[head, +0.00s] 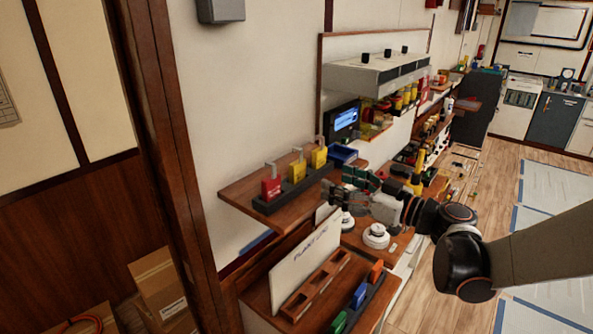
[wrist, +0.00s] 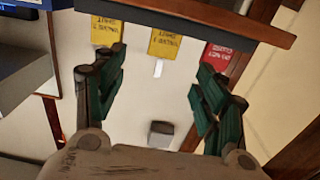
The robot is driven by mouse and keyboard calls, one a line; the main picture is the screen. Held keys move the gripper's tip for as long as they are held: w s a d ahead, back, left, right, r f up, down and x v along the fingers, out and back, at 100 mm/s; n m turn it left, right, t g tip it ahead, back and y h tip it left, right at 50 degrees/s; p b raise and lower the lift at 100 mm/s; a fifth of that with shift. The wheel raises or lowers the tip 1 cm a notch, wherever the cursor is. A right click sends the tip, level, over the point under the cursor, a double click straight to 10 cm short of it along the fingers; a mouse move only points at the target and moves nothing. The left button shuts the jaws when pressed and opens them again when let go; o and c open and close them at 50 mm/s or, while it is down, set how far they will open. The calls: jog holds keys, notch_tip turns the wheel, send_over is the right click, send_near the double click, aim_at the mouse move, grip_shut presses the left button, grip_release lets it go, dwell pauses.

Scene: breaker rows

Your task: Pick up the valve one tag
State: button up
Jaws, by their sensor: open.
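A red padlock-shaped tag (head: 271,185) and two yellow ones, a middle one (head: 297,169) and a right one (head: 319,156), stand in a black rack (head: 291,190) on a wooden shelf. The wrist view shows a red tag (wrist: 217,56) and two yellow tags, one central (wrist: 165,43) and one left (wrist: 105,30), their print upside down. I cannot read which is valve one. My gripper (head: 348,186) is open and empty, to the right of the rack. In the wrist view its green-padded fingers (wrist: 160,65) point toward the tags, with a gap between them.
Below the shelf, a white sign board (head: 305,258) stands behind a wooden slotted tray (head: 316,284) and a rack with green, blue and orange pieces (head: 359,294). White round knobs (head: 376,236) sit under my gripper. A small screen (head: 342,121) is behind the shelf.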

aim_at(300, 171)
jog(key=x, duration=0.7)
jog(key=shift+a, duration=0.2)
jog(key=x, duration=0.4)
jog(key=shift+a+f+b, duration=0.25)
jog(key=shift+a+b, duration=0.1)
jog(key=shift+w+a, duration=0.25)
jog(key=shift+w, duration=0.05)
jog(key=c, duration=1.2)
